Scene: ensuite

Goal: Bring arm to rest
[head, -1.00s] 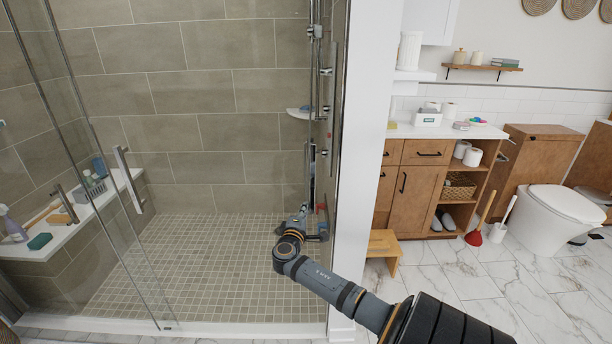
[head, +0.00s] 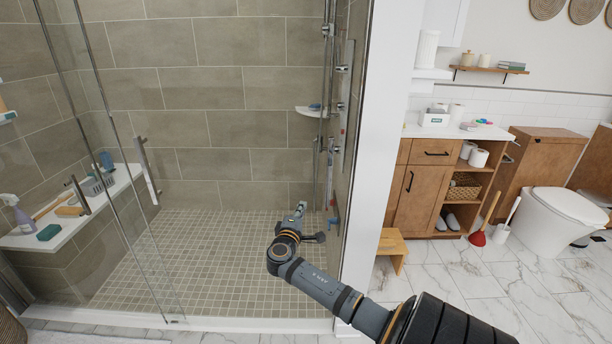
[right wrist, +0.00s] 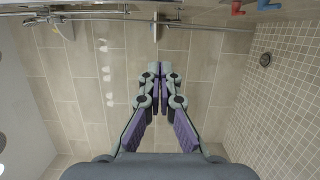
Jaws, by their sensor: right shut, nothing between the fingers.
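My right arm comes in from the lower right in the head view and reaches in front of the shower opening. My right gripper (head: 301,209) is at its end, over the tiled shower floor, and small in that view. In the right wrist view the fingers of this gripper (right wrist: 158,70) are together at the tips, with nothing between them. The shower wall lies beyond them. My left gripper and arm are in neither current view.
A glass door with a handle (head: 147,170) stands to the left. A white wall end (head: 384,130) is close to the right of my arm. A shower bench (head: 80,213) holds bottles and a sponge. A wooden stool (head: 393,247), cabinet (head: 420,190) and toilet (head: 555,215) stand at right.

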